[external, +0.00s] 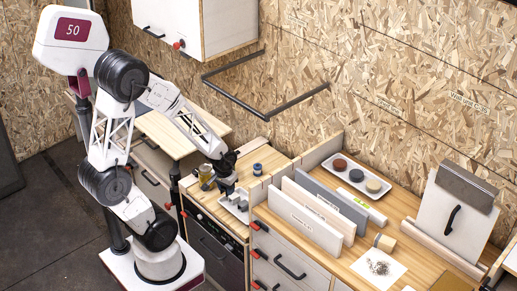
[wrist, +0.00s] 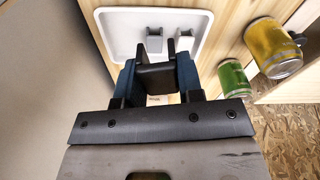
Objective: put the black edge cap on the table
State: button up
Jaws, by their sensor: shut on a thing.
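My gripper (wrist: 157,80) is shut on the black edge cap (wrist: 156,76), a dark block between the two blue-sided fingers. In the wrist view the cap overlaps the near part of a white tray (wrist: 112,22); I cannot tell how high it is above it. In the external view my gripper (external: 228,184) points down over the tray (external: 229,207) on the wooden table (external: 211,208), and the black cap cannot be made out clearly there.
A green can (wrist: 234,78) and a yellow can (wrist: 272,45) stand right of the tray in the wrist view. A dark blue spool-like item (external: 257,169) stands behind the tray. Upright panels (external: 310,215) rise on the neighbouring worktop to the right.

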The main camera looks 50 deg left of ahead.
jog(key=w+a+n, duration=0.3)
jog(key=w+a, duration=0.2)
jog(key=a, duration=0.6)
jog(key=w+a+r+n+y, duration=0.1)
jog(key=w+a+n, duration=0.3)
jog(key=a, duration=0.6)
jog(key=w+a+n, duration=0.2)
jog(key=w+a, duration=0.3)
jog(key=a, duration=0.6)
jog(key=s+a+f+n, duration=0.2)
jog(key=a, duration=0.8)
jog(key=s+a+f+n+g, duration=0.1)
jog(key=s+a+f+n, duration=0.1)
jog(key=a, duration=0.9)
jog(key=s+a+f+n, duration=0.2)
jog(key=s+a, duration=0.1)
jog(key=a, duration=0.7)
jog(key=shift+a+f, duration=0.25)
jog(key=shift+f, duration=0.55)
jog(key=shift+w, duration=0.1)
send_over(160, 121)
jog(key=shift+f, duration=0.75)
